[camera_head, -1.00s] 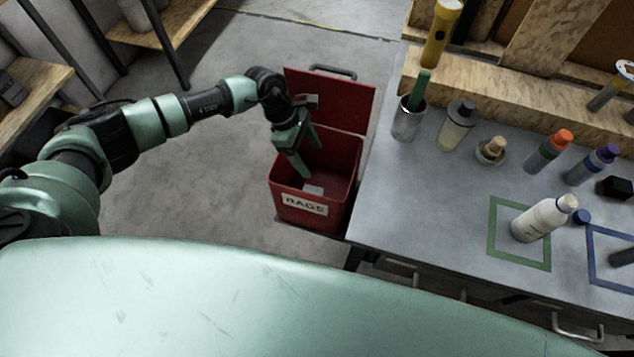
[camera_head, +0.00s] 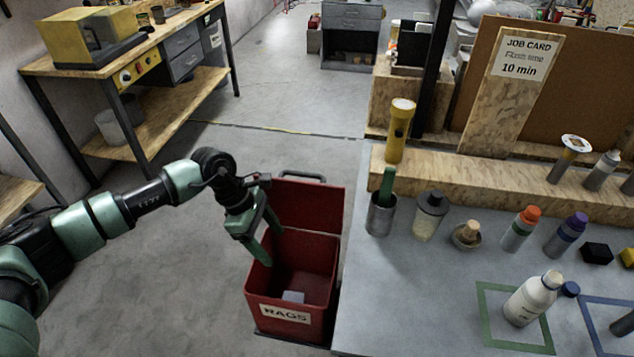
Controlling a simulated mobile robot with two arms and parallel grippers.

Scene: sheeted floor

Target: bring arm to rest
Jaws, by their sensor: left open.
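My left arm comes in from the left. Its gripper (camera_head: 262,243) is open, with green fingers pointing down over the left part of the red rags bin (camera_head: 290,314). No object shows between the fingers. The bin's lid stands open at the back, and its front label reads RAGS. A pale grey piece (camera_head: 293,297) lies inside the bin. My right gripper is not in the view.
A wooden bench (camera_head: 150,140) stands at the back left. Floor between is clear.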

